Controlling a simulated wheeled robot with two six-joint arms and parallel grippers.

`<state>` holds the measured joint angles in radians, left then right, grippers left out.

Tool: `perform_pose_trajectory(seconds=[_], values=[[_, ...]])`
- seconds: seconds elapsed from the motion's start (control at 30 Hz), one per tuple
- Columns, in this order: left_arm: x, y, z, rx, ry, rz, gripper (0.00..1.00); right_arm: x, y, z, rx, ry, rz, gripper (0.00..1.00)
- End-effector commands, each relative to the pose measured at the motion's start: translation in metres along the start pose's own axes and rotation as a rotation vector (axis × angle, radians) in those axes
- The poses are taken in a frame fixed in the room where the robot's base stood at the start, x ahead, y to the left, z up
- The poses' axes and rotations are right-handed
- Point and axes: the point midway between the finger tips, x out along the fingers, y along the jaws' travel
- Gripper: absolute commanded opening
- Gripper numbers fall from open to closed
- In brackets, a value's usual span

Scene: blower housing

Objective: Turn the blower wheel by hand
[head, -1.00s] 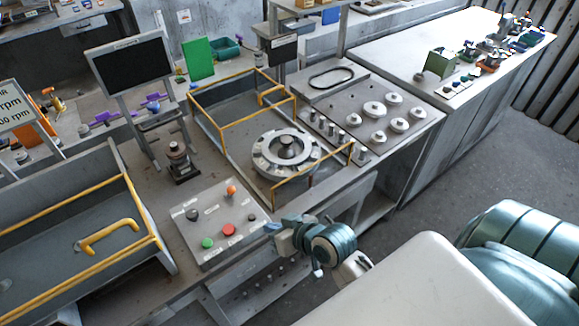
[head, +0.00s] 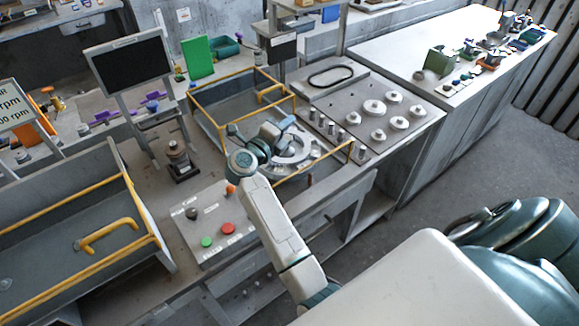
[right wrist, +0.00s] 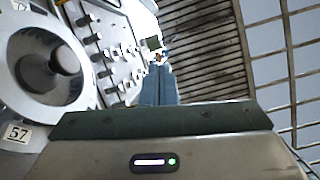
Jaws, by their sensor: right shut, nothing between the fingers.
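The blower wheel (head: 298,157) is a pale ring lying flat inside the yellow-railed housing (head: 208,125). In the head view my right gripper and wrist hide its left part and hub. My right gripper (head: 287,124) is over the wheel, shut and empty; I cannot tell whether it touches. In the right wrist view the wheel (right wrist: 22,85) with its dark round hub (right wrist: 64,60) is at the left. The shut blue fingers (right wrist: 158,86) are to the right of it there, apart from the hub in the picture. My left gripper is not in view.
A control panel with a red button (head: 227,229) and a green button (head: 207,241) lies in front, left of my forearm. A yellow rail (head: 318,165) runs along the housing's near side. A plate with several round knobs (head: 375,108) is at the right.

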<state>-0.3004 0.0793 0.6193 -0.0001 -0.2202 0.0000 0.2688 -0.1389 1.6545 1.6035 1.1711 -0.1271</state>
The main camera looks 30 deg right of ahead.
Motion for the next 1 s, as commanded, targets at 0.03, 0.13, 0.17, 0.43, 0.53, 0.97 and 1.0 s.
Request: perform_pose_trajectory(seconds=[0.03, 0.13, 0.17, 0.43, 0.53, 0.97, 1.0], values=[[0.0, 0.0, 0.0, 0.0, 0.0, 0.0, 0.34, -0.002, 0.013, 0.001, 0.026, 0.098, 0.089, 0.0], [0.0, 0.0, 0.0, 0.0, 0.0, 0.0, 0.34, -0.016, 0.041, -0.003, 0.043, 0.284, 0.266, 0.0], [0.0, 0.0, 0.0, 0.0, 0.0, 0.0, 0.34, -0.022, 0.048, -0.003, 0.042, 0.332, 0.315, 0.0], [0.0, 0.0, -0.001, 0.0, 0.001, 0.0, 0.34, -0.072, 0.076, -0.002, -0.017, 0.597, 0.601, 0.0], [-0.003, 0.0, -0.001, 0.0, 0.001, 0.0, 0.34, -0.077, 0.079, -0.003, -0.028, 0.625, 0.63, 0.0], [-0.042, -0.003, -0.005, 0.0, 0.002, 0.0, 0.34, -0.034, 0.112, -0.042, -0.034, 0.632, 0.63, 0.0], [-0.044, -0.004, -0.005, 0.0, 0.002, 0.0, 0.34, -0.03, 0.116, -0.046, -0.033, 0.631, 0.631, 0.0]])
